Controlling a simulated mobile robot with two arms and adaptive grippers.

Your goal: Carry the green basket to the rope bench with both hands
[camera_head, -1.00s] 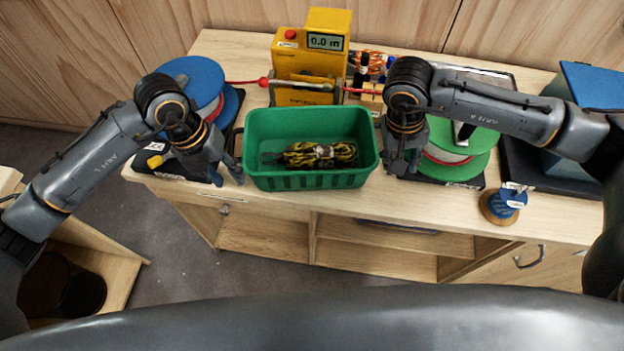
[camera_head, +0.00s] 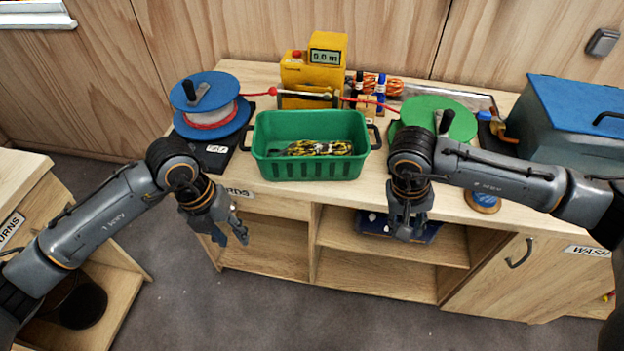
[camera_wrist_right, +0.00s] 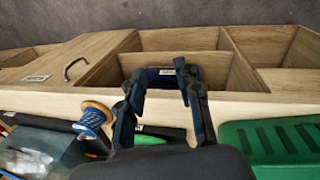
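The green basket (camera_head: 312,166) sits upright on the wooden bench (camera_head: 262,80), near its front edge, with a yellow-and-black rope (camera_head: 318,148) inside. Its dark handles stick out at the left and right ends. My left gripper (camera_head: 230,236) is open and empty, in front of the bench edge, below and left of the basket. My right gripper (camera_head: 406,232) is also in front of the bench, below and right of the basket. In the right wrist view, the right gripper (camera_wrist_right: 158,82) has its fingers apart with nothing between them; a corner of the basket (camera_wrist_right: 270,140) shows there.
A yellow meter (camera_head: 312,75) stands behind the basket. A blue spool (camera_head: 208,95) is left of it, a green spool (camera_head: 438,115) right. A small blue spool (camera_head: 483,200) and a blue box (camera_head: 570,120) are farther right. Open shelves lie below the bench top. Another wooden unit (camera_head: 30,190) is at left.

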